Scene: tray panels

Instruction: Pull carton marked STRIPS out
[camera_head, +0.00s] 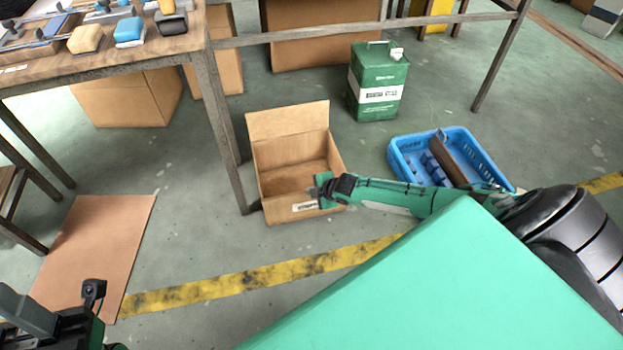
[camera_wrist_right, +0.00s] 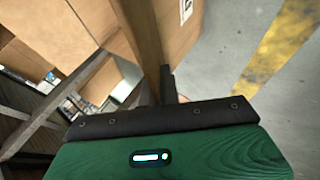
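The open brown carton (camera_head: 278,206) stands on the floor beside a table leg, with one flap raised at its back. A white label with dark print is on its front wall, too small to read surely. My right gripper (camera_head: 318,190) is at the top edge of that front wall. In the right wrist view, the dark fingers (camera_wrist_right: 157,90) stand close together, one on each side of the carton wall (camera_wrist_right: 146,40), and appear shut on it. My left gripper (camera_head: 93,292) shows only partly at the bottom left, away from the carton; its fingers are unclear.
A blue crate (camera_head: 402,160) with items inside and a green canister (camera_head: 377,80) stand to the right of the carton. A wooden table (camera_head: 110,62) is at the left. A flat brown sheet (camera_head: 92,250) lies on the floor. Floor before the carton is clear, with a yellow line (camera_head: 240,287).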

